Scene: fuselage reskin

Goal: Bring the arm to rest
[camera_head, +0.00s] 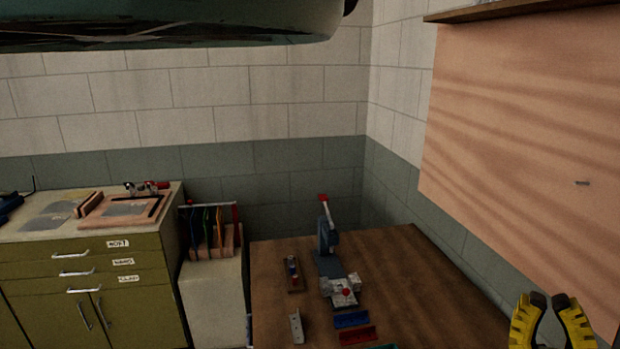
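My gripper (549,302) shows at the bottom right corner, with yellow and black fingers pointing up. A narrow gap shows between its two fingertips, and nothing is visible between them. It is in front of the right edge of the wooden workbench (412,262), below the tan wall board (525,130). The rest of my arm is out of the picture.
On the workbench stand a blue press with a red handle (327,240), a grey fixture (343,290), a small rack (293,273), a bracket (296,327) and coloured strips (352,319). An olive cabinet (95,270) and coloured folders (207,230) are left. A dark green body (170,22) overhangs the top left.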

